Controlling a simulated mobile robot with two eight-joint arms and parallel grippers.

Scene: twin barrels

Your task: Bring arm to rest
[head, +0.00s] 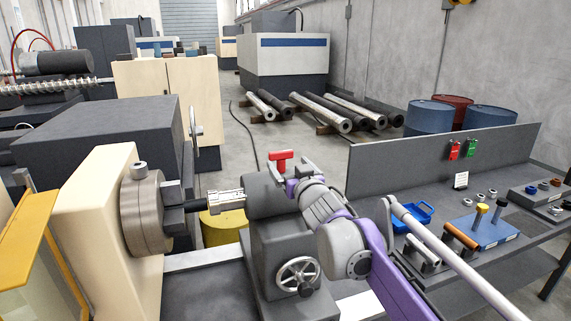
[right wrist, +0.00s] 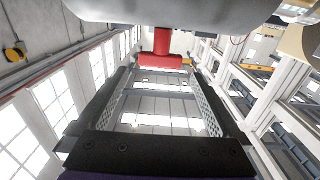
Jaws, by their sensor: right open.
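My right arm reaches in from the lower right in the head view, its purple and grey links bent over the tailstock (head: 275,245) of a lathe. My right gripper (head: 284,170) is at the top of the tailstock, close by a red T-shaped handle (head: 281,158). In the right wrist view the gripper (right wrist: 161,72) is open, its two dark fingers spread apart with nothing gripped. The red handle (right wrist: 161,50) shows just past the fingertips, in line with the gap; I cannot tell whether the fingers reach around it. My left gripper is not in view.
The lathe's chuck (head: 142,212) and a handwheel (head: 298,275) are close on the left and below. A grey bench (head: 480,255) on the right holds a blue tray (head: 412,216), cylinders and a blue block (head: 487,230).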

